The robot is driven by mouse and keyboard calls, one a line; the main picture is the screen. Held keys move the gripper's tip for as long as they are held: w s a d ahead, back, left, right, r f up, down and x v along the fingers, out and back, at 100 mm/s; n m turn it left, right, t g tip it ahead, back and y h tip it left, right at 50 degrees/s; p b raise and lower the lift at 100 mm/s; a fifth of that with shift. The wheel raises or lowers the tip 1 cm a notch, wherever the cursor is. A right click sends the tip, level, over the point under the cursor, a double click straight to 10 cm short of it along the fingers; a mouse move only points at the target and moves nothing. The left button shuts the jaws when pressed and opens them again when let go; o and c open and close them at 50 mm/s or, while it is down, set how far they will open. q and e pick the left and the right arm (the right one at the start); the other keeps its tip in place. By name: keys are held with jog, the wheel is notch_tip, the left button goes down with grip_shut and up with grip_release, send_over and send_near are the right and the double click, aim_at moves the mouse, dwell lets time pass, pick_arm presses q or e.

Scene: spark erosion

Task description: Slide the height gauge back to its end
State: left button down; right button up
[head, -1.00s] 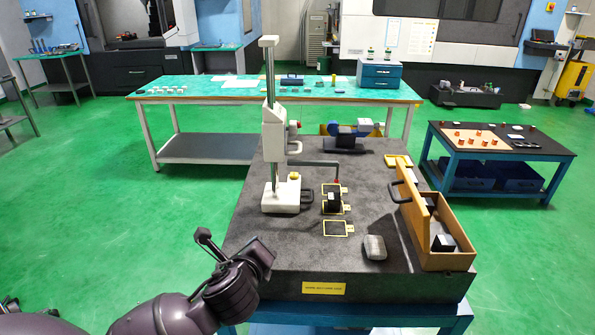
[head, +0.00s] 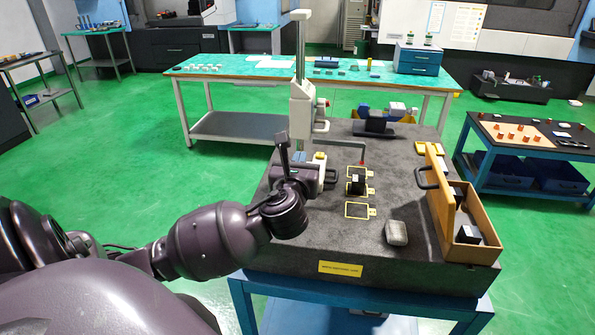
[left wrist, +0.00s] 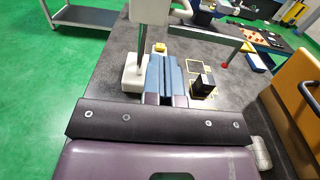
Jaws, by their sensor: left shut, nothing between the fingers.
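The height gauge (head: 301,106) stands upright on the dark granite plate (head: 392,262), near its left edge. It has a tall column, a white body, a white base and a side arm with a red tip. My left gripper (head: 302,180) is in front of its base and partly hides it. In the left wrist view the blue fingers (left wrist: 163,62) are shut together and empty. They point toward the gauge's base (left wrist: 134,80) and the yellow knob (left wrist: 159,48); whether they touch is unclear. My right gripper is not in view.
A black block (head: 356,185) stands among yellow-outlined squares right of the gauge. A grey rounded block (head: 396,232) lies nearer the front. An open wooden case (head: 477,258) with a handle sits at the plate's right edge. A blue-grey device (head: 375,122) stands behind.

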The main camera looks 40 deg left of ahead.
aim_at(306, 139)
pick_arm(q)
jog(key=x, duration=0.7)
jog(key=shift+w+a, duration=0.15)
jog(key=shift+w, duration=0.1)
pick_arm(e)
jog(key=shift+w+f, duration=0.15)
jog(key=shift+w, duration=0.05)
pick_arm(q)
jog(key=shift+w+a, duration=0.25)
jog(key=shift+w, duration=0.15)
jog(key=x, duration=1.7)
jog(key=shift+w, duration=0.2)
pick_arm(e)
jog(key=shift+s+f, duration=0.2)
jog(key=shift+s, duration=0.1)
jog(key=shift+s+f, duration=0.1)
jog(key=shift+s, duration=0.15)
